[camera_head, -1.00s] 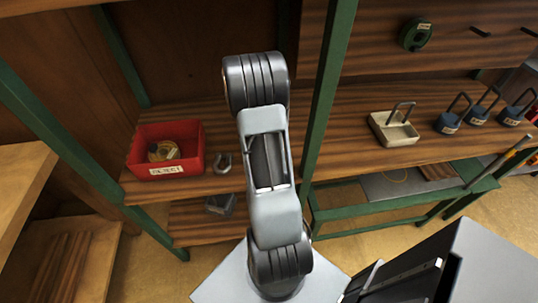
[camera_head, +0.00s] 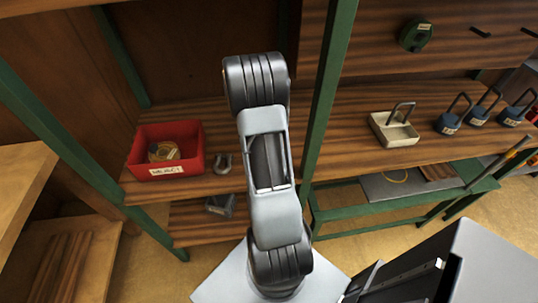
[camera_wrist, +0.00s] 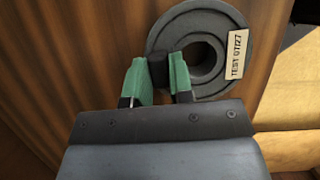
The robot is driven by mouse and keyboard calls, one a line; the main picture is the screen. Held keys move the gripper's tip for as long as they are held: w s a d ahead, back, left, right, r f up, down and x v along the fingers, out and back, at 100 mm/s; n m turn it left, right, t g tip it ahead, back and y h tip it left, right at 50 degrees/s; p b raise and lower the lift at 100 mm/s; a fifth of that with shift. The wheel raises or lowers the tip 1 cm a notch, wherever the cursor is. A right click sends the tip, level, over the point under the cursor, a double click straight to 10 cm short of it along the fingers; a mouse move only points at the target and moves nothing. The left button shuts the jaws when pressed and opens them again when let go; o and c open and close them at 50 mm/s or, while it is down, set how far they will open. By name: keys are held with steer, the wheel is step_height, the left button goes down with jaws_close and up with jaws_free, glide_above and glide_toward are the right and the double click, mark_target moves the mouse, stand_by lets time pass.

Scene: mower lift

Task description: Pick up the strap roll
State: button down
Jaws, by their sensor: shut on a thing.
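The strap roll (camera_wrist: 222,22) is a dark grey ring with a central hole and a pale tag reading "TEST 07/27", in the wrist view. It is close against a brown wood surface; I cannot tell whether it touches. My gripper (camera_wrist: 159,84) has green fingers, one outside the roll's left rim and one at its hole. They are shut on a dark part of the rim between them. In the head view my own arm hides the gripper and this roll.
A red bin (camera_head: 136,150) holding a yellowish roll (camera_head: 163,151) and a grey shackle (camera_head: 222,163) sit on the shelf left of my arm. A green post (camera_head: 325,100) stands close right. A green roll (camera_head: 416,34), beige tray (camera_head: 394,130) and blue padlock-like weights (camera_head: 448,124) are farther right.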

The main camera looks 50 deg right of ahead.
steer(key=shift+r, duration=0.15)
steer(key=shift+r, duration=0.55)
step_height(320, 180, up, 2)
steer(key=shift+r, duration=0.2)
steer(key=s+a+b, duration=0.2)
steer(key=s+a, duration=0.9)
steer(key=s, duration=0.2)
steer(key=shift+s+a+f, duration=0.15)
steer(key=shift+s+a, duration=0.1)
steer(key=shift+s, duration=0.1)
